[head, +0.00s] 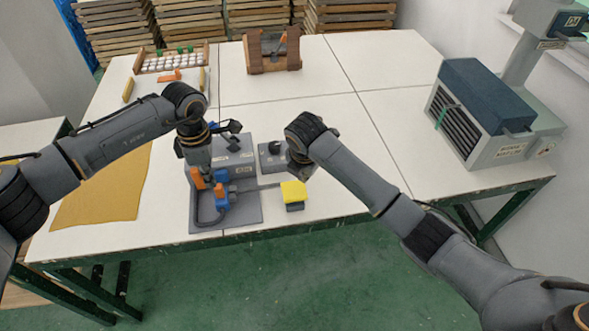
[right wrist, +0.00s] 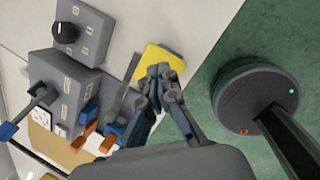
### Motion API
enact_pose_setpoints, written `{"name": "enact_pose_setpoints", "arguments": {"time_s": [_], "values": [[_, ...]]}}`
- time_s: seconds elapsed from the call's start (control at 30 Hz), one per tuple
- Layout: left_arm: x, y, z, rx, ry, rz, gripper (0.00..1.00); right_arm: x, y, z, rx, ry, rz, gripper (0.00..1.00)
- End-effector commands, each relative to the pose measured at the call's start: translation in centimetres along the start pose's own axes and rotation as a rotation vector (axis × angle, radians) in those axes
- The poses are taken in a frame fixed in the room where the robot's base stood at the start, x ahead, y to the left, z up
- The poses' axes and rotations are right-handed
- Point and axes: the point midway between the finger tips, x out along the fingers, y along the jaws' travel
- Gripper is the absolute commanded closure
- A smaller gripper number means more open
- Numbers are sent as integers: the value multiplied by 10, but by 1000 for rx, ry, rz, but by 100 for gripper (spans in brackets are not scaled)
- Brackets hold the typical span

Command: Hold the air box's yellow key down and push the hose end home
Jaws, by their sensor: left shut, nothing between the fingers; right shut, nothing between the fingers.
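The air box (head: 234,158) is a grey block with pale labels on a grey base plate (head: 245,215). The yellow key (head: 293,194) caps a small dark block at its right; it also shows in the right wrist view (right wrist: 166,58). My right gripper (head: 298,176) is shut and empty at the key; its fingertips (right wrist: 160,72) overlap the yellow in the right wrist view, but I cannot tell whether they touch. My left gripper (head: 202,178) is shut, pointing down beside orange and blue parts (head: 221,194). A dark hose (head: 198,216) curves below; its end is not clear.
A grey box with a dark knob (head: 270,156) stands beside the air box. A yellow cloth (head: 100,195) lies at the left. A vented machine (head: 480,115) stands at the right, and a wooden rack (head: 271,55) at the back. The middle table is clear.

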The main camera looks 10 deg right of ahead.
Motion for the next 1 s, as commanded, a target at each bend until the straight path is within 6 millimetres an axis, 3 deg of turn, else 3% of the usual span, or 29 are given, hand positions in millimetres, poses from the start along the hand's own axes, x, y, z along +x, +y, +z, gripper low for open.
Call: {"name": "enact_pose_setpoints", "arguments": {"time_s": [0.13,0.47,1.0], "values": [[0,0,0,0,0,0,100,-16,20,-8,-35,30,51,100],[0,0,0,0,0,0,100,-18,23,-9,-42,34,59,100],[10,0,0,0,0,0,100,10,17,-16,-40,34,57,100]]}}
